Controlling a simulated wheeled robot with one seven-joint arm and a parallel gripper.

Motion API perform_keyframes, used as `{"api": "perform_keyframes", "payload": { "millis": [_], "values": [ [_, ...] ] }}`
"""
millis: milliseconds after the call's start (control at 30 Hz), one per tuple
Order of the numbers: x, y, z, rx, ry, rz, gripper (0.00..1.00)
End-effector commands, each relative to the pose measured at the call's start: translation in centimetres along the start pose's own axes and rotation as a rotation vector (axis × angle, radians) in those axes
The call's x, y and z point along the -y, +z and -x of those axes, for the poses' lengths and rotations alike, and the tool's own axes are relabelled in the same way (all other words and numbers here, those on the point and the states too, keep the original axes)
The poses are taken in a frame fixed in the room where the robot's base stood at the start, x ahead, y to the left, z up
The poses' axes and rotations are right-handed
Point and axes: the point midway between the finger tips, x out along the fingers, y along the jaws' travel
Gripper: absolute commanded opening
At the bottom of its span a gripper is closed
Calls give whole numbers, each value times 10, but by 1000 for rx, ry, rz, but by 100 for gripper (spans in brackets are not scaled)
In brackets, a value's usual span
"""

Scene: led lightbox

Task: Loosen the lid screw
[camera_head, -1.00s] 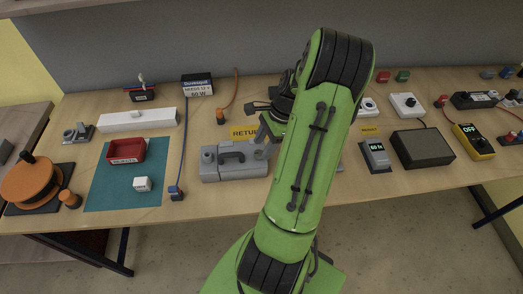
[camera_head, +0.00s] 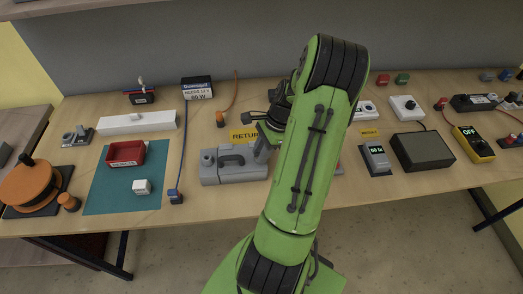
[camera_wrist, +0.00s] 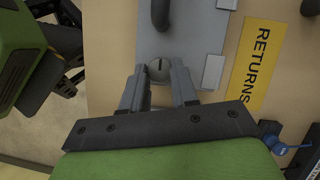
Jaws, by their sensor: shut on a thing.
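The grey case (camera_head: 232,175) with a dark carry handle lies on the bench, left of my arm. In the wrist view, its grey lid (camera_wrist: 185,42) fills the upper middle, with part of the handle (camera_wrist: 160,12) at the top edge. The lid screw (camera_wrist: 160,68) is a round, slotted head near the lid's near end. My gripper (camera_wrist: 160,74) has one finger on each side of the screw head and is shut on it. In the head view, my gripper (camera_head: 262,148) is at the case's right end, and the screw is hidden.
The yellow RETURNS label (camera_wrist: 258,65) lies beside the case. A red tray (camera_head: 125,160) and white block (camera_head: 142,187) sit on the green mat (camera_head: 105,205) at left. A small meter (camera_head: 376,158) and dark box (camera_head: 422,150) stand to the right.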

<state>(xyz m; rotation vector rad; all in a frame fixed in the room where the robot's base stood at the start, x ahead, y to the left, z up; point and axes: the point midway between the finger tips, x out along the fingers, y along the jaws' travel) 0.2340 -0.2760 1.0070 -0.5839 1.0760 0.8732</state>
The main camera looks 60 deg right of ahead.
Motion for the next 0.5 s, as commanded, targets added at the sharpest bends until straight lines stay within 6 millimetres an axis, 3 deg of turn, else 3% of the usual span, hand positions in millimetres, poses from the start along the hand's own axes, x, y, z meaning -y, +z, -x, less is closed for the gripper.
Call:
{"api": "perform_keyframes", "payload": {
  "millis": [500],
  "values": [
    [4,2,2,0,124,294,0]
  ]
}}
